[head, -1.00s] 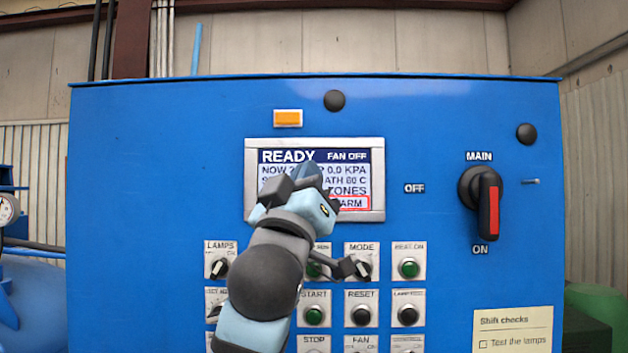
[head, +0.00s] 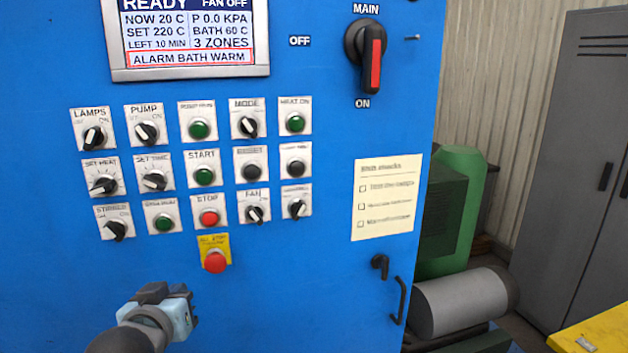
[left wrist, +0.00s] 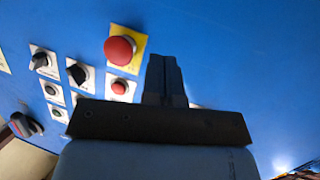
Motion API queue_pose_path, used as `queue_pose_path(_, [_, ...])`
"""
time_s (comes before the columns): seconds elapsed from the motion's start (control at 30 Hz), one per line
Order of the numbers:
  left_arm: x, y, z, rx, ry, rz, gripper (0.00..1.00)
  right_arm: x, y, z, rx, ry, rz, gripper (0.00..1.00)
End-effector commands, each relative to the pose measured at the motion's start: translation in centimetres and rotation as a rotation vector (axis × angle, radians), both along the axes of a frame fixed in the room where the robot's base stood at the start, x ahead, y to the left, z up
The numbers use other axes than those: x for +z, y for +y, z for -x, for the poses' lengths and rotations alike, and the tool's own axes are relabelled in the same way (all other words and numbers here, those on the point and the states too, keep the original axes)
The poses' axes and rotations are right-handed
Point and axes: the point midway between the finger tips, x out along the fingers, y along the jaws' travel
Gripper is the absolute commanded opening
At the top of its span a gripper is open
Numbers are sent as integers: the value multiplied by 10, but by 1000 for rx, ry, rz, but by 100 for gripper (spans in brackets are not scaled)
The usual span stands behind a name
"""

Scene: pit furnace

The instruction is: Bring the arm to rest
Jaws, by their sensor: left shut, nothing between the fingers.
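My left gripper (head: 172,303) is low in the head view, in front of the blue control panel (head: 60,240), below and left of the red emergency stop button (head: 215,261). In the left wrist view its dark fingers (left wrist: 165,75) are together, with nothing between them. The red stop button also shows in the left wrist view (left wrist: 120,50), left of the fingers, and I see no contact with it. My right gripper is not in either view.
Rows of knobs and push buttons, among them the red STOP button (head: 208,218), cover the panel above the gripper. The screen (head: 190,35) shows ALARM BATH WARM. The main switch (head: 370,55), a panel handle (head: 400,300) and a grey cabinet (head: 580,120) are to the right.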

Motion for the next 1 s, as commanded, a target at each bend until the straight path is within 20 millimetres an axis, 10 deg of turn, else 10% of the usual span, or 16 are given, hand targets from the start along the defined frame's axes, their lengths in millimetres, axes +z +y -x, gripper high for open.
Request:
queue_pose_path(0.2, [-133,17,90,-53,401,-93,0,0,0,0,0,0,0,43])
queue_pose_path(0.4, [-200,27,171,-122,670,-151,0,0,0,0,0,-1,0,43])
queue_pose_path(0.8, [-253,37,284,-236,994,-204,0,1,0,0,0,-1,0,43])
queue_pose_path(1.0, [-259,26,261,-261,878,-202,0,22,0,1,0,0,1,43])
